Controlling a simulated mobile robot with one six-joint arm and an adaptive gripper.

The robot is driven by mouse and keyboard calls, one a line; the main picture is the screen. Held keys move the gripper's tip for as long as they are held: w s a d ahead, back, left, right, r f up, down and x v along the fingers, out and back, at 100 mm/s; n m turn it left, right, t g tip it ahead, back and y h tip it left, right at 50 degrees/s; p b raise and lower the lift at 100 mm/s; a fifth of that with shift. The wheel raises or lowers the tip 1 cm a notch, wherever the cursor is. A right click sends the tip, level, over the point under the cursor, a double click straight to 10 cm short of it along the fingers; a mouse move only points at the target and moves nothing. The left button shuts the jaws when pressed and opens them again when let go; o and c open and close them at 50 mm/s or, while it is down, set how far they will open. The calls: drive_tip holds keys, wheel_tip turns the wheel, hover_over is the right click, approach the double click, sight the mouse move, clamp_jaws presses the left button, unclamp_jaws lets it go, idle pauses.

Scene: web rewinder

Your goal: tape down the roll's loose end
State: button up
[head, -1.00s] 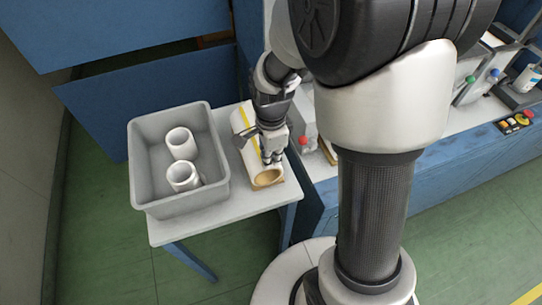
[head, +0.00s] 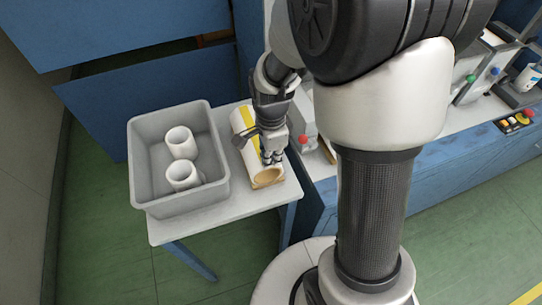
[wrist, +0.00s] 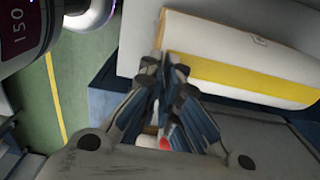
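The roll, white with a yellow band along it (head: 239,122) and a brown core end (head: 268,177), lies on its side on the small table beside the grey bin. In the wrist view the roll (wrist: 210,46) fills the upper right, its yellow band running lengthwise. My gripper (head: 271,162) is at the roll's near part, over its right side. In the wrist view its fingertips (wrist: 165,62) are together at the roll's left end, with nothing clearly held between them. I cannot tell whether they touch the roll. I cannot make out a separate piece of tape or the loose edge.
A grey bin (head: 139,172) holding two white hollow rolls (head: 181,142) takes up the left of the small table (head: 225,204). To the right is the blue machine (head: 420,190) with a red knob (head: 304,139) close to my gripper. The table's front strip is clear.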

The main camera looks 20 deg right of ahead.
drive_tip(key=o, duration=0.4)
drive_tip(key=shift+o, duration=0.2)
wheel_tip(320, 180, up, 12)
idle(0.5)
